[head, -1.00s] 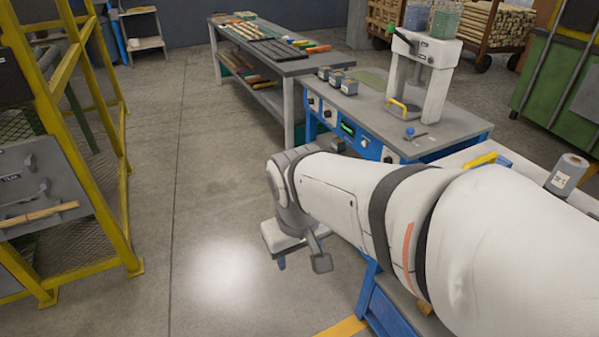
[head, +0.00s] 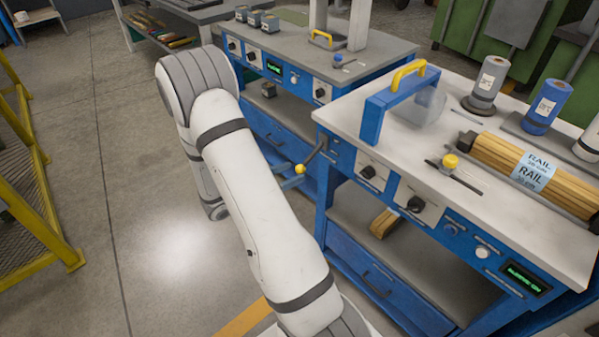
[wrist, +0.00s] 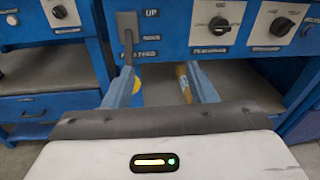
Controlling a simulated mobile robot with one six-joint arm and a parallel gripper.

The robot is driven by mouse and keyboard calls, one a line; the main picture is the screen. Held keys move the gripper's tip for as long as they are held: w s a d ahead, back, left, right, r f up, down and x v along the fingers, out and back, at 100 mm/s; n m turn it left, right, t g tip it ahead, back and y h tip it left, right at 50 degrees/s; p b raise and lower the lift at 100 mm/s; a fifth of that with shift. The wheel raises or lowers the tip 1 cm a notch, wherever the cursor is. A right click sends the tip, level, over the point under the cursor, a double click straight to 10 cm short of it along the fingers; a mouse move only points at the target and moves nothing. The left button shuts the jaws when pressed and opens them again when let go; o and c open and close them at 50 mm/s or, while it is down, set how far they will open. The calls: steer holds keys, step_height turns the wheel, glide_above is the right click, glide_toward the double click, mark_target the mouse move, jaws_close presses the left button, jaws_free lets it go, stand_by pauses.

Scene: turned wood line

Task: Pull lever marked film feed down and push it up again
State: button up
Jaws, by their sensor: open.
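The film feed lever (wrist: 128,42) is a dark grey bar on the blue front panel, beside a label reading UP above and what looks like FILM FEED below. In the head view the lever (head: 313,155) slants outward and down from the panel's left end to a yellow knob (head: 299,169). In the wrist view the yellow knob (wrist: 137,84) shows partly behind my left finger. My gripper (wrist: 158,72) is open, its two blue fingers pointing at the panel just below the labels. Nothing is clearly held. I cannot tell whether a finger touches the knob.
Rotary knobs (wrist: 218,25) sit right of the lever. An open shelf with a wooden piece (head: 383,222) lies below the panel. The bench top carries a blue frame with a yellow handle (head: 408,74) and a rail bundle (head: 530,170).

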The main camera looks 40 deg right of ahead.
mark_target(301, 166)
steer(key=w+f+n+t, duration=0.3)
steer(key=f+n, duration=0.1)
steer(key=f, duration=0.2)
steer(key=shift+t+h, duration=0.3)
steer(key=shift+h, duration=0.1)
steer(key=d, duration=0.2)
steer(key=w+d, duration=0.1)
steer(key=d, duration=0.5)
steer(key=shift+w+b, duration=0.2)
steer(key=shift+b, duration=0.1)
steer(key=shift+a, duration=0.1)
steer(key=shift+c, duration=0.4)
